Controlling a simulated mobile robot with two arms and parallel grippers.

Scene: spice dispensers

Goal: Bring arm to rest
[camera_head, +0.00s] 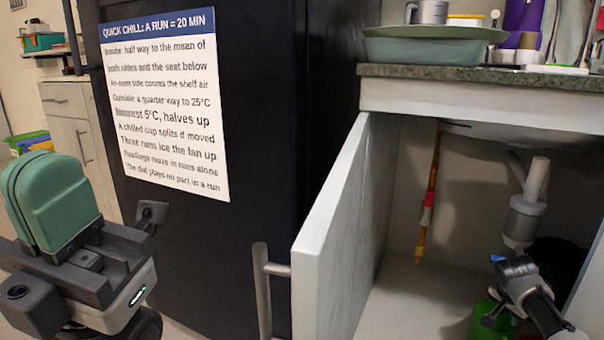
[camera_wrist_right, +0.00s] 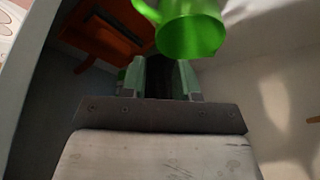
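My left gripper (camera_head: 48,195) is at the left of the head view, its teal fingers pointing up. One finger overlaps the other from this angle, so any gap is hidden. I see nothing held in it. My right gripper (camera_head: 508,272) is low at the right, inside the open cabinet under the counter. In the right wrist view its teal fingers (camera_wrist_right: 158,78) stand apart with a dark gap between them. A green cup (camera_wrist_right: 192,32) with a handle is just past the fingertips there, not between them. Green also shows beside the right gripper in the head view (camera_head: 484,319).
An open white cabinet door (camera_head: 335,235) stands left of my right arm. A dark fridge (camera_head: 270,110) with a printed sign (camera_head: 165,100) is between my grippers. A drain pipe (camera_head: 527,210) hangs in the cabinet. The counter (camera_head: 480,78) above holds dishes.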

